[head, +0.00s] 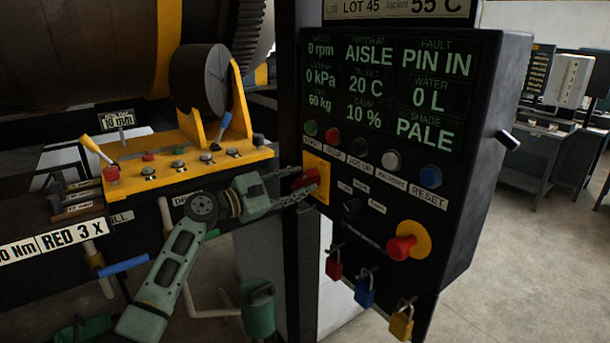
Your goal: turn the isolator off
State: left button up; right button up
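The isolator is a red rotary handle (311,179) on a yellow plate (322,168), on the left side of the black control panel's front. The handle looks tilted, its right end a little higher. My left gripper (305,182) is at the handle, its fingers reaching to either side of the red part. The fingers hide part of the handle and plate, and I cannot tell whether they press on it. My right gripper is not in view.
The panel (482,130) has a lit green display, several buttons and a red emergency stop (400,247). Red (334,266), blue (364,291) and yellow (401,324) padlocks hang below. A yellow-topped bench (190,165) with levers stands left. Open floor lies right.

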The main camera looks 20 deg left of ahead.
pick_arm(q)
jog(key=shift+x, duration=1.4)
jog(key=shift+a+f, duration=0.1)
jog(key=shift+c, duration=0.7)
jog(key=shift+w, duration=0.1)
grip_shut()
